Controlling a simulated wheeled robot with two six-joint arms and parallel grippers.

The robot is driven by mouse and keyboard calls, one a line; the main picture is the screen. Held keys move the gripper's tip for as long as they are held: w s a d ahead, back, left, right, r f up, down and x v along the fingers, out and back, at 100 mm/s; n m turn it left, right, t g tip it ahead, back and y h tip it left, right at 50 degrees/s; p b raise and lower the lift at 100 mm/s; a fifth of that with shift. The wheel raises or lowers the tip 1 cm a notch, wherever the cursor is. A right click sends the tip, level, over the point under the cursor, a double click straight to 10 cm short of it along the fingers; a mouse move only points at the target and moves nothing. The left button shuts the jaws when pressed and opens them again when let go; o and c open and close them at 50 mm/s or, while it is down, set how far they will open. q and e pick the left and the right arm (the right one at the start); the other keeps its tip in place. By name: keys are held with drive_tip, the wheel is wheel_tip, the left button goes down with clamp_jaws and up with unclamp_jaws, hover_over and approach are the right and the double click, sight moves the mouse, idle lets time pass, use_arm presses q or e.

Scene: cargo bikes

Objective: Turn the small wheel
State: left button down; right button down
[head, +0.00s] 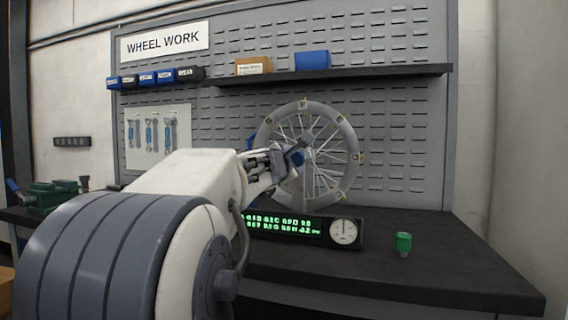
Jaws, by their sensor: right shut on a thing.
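The small wheel (351,140), with a grey rim, thin spokes and small yellowish marks, stands upright on the dark workbench in front of the pegboard. My right gripper (300,151) is in front of the wheel, left of its middle, and is shut on part of it near the hub. The fingers overlap the spokes, so the exact point of contact is hidden. My left gripper is not in view.
A display with green digits (282,226) and a round dial (343,231) stands below the wheel. A green knob-like object (403,243) stands right on the workbench (455,262). A green vise (48,195) is at left. A shelf (335,75) runs above. The bench's right side is mostly clear.

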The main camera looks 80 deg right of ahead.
idle(0.4)
drive_tip(key=shift+c, duration=1)
unclamp_jaws()
drive_tip(key=shift+a, duration=0.1)
